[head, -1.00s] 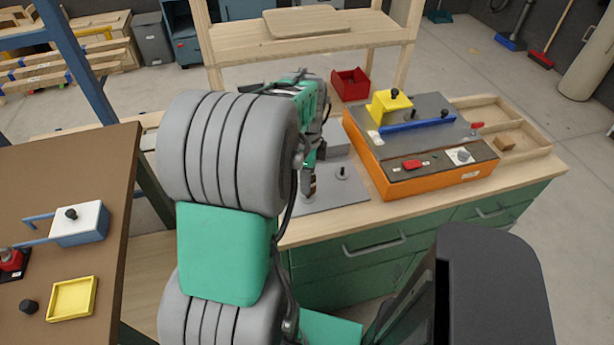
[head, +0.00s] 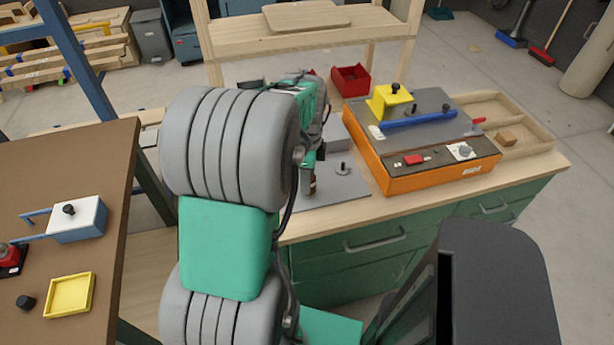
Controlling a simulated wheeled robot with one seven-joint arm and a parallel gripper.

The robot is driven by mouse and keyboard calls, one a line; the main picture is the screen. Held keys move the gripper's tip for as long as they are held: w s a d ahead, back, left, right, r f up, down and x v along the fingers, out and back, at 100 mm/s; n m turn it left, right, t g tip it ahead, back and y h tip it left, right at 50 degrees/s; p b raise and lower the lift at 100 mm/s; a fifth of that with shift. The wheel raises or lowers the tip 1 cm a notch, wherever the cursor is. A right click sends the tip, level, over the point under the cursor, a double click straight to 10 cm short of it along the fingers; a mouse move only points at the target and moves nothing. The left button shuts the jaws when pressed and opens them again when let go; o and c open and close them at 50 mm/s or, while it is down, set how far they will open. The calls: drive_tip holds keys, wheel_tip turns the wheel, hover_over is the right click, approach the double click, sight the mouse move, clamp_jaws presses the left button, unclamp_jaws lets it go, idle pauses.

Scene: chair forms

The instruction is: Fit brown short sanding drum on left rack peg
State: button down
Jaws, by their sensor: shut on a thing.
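My gripper (head: 311,172) points down over the grey rack plate (head: 335,192) on the workbench, mostly hidden behind my own arm. It is shut on the brown short sanding drum (head: 312,187), of which only a small brown piece shows at the fingertips, low over the plate. One rack peg (head: 343,168) with a dark tip and round base stands in view to the right of the gripper. The left peg is not visible; my arm and gripper cover that side. I cannot tell whether the drum touches a peg or the plate.
An orange machine (head: 425,165) with a blue bar and yellow block stands right of the plate. A red bin (head: 350,79) is behind. A wooden tray (head: 520,130) lies at the far right. A brown table (head: 60,190) with a yellow tray (head: 70,308) is at left.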

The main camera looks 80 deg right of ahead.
drive_tip(key=shift+f+b, duration=0.3)
drive_tip(key=shift+f, duration=0.25)
drive_tip(key=c, duration=0.8)
unclamp_jaws()
drive_tip(key=shift+o, duration=0.4)
drive_tip(key=o, duration=0.5)
drive_tip(key=shift+r+p, duration=2.7)
drive_tip(key=shift+r, duration=0.85)
